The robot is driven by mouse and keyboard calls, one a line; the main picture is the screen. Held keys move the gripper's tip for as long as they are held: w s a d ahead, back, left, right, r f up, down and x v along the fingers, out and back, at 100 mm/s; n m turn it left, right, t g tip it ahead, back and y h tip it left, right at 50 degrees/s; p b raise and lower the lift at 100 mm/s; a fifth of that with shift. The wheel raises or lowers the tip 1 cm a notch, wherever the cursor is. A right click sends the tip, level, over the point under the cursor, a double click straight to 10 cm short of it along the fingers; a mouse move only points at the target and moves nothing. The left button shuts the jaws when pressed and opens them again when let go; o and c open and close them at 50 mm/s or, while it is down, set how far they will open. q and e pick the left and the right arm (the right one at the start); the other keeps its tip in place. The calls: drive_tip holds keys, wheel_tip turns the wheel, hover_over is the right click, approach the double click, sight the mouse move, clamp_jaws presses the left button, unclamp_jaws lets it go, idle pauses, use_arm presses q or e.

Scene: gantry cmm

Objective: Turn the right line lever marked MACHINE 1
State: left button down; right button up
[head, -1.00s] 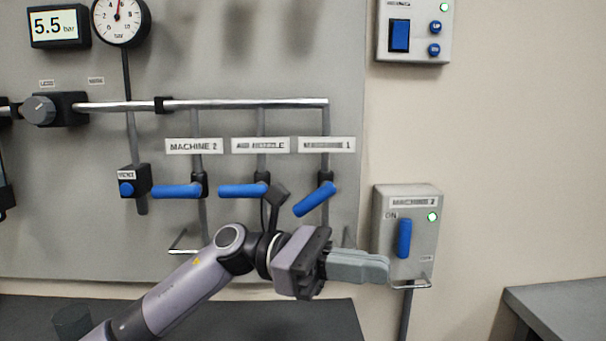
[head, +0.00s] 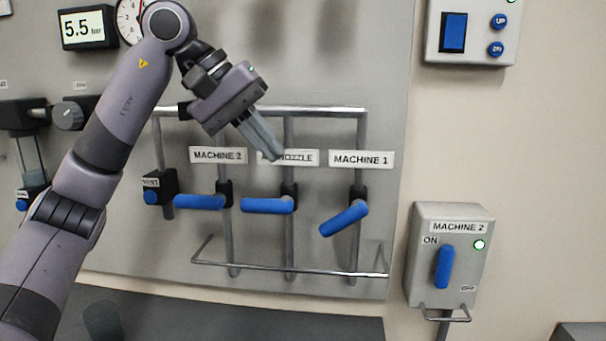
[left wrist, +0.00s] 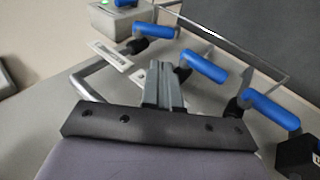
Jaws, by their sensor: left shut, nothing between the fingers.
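The right line lever is a blue handle (head: 345,218) under the MACHINE 1 label (head: 361,159). It slants down to the left from its black valve body. It also shows near the top of the left wrist view (left wrist: 152,30). My left gripper (head: 276,154) is shut and empty, pointing down and right. Its fingertips overlap the middle label, AIR NOZZLE (head: 302,158), up and left of the MACHINE 1 lever and apart from it. In the left wrist view the shut fingers (left wrist: 161,72) touch no lever. My right gripper is in neither view.
The middle lever (head: 267,206) and the MACHINE 2 lever (head: 199,202) lie about level, left of MACHINE 1. A thin metal rail (head: 300,270) runs below them. A MACHINE 2 switch box (head: 420,255) with a green light stands to the right.

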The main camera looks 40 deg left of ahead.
sight(330, 221)
use_arm(q)
drive_tip(key=x, duration=1.3)
drive_tip(key=shift+d+f, duration=0.2)
drive_tip(key=shift+s+f+b, duration=0.1)
drive_tip(key=shift+f+b, duration=0.3)
drive_tip(key=shift+f, duration=0.05)
drive_tip(key=shift+r, duration=0.1)
